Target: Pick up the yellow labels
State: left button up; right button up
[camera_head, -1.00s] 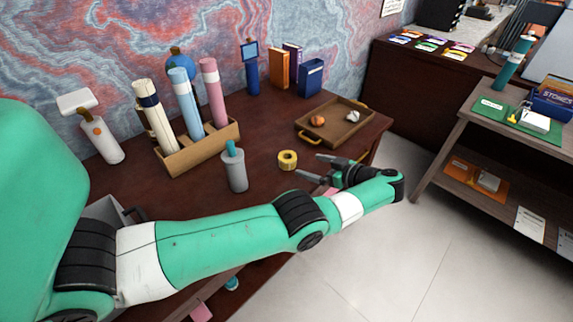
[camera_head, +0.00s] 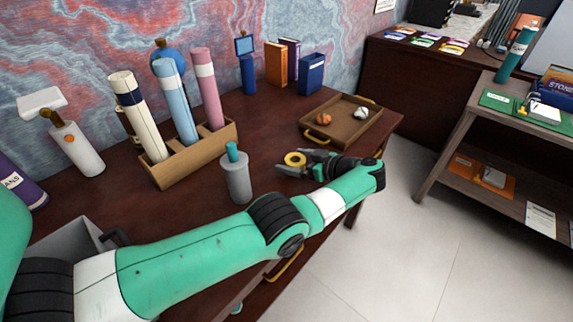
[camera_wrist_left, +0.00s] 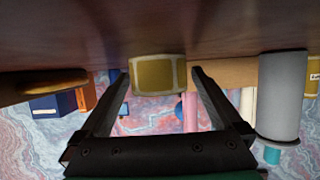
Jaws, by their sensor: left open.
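The yellow labels are a small yellow roll (camera_head: 295,159) with a pale edge, standing on the dark desk. In the left wrist view the roll (camera_wrist_left: 158,75) sits between the two finger tips, with a small gap visible on the right side. My left gripper (camera_head: 290,164) is low at the desk, its fingers either side of the roll, open. In the left wrist view the gripper (camera_wrist_left: 160,84) shows both dark fingers spread. Whether a finger touches the roll is unclear. My right gripper is not in view.
A grey bottle (camera_head: 237,178) with a teal top stands left of the gripper. A wooden holder (camera_head: 192,160) with rolled tubes is behind it. A wooden tray (camera_head: 360,133) with small objects lies behind and right. Books (camera_head: 311,73) stand at the back.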

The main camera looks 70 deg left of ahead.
pick_arm(q)
jog(key=shift+w+d, duration=0.1)
jog(key=shift+c, duration=0.3)
jog(key=c, duration=1.3)
jog(key=shift+r+p, duration=0.4)
jog(key=shift+r, duration=0.05)
notch_tip(320, 180, up, 4)
jog(key=p, duration=0.4)
jog(key=shift+d, duration=0.15)
jog(key=s+d+r+p, duration=0.2)
jog(key=d+p, duration=0.1)
jog(key=p, duration=0.4)
jog(key=s+d+r+p, duration=0.3)
jog(key=d+p, duration=0.1)
jog(key=p, duration=0.4)
jog(key=s+d+r+p, duration=0.3)
jog(key=d+p, duration=0.1)
jog(key=p, duration=0.4)
jog(key=shift+s, duration=0.15)
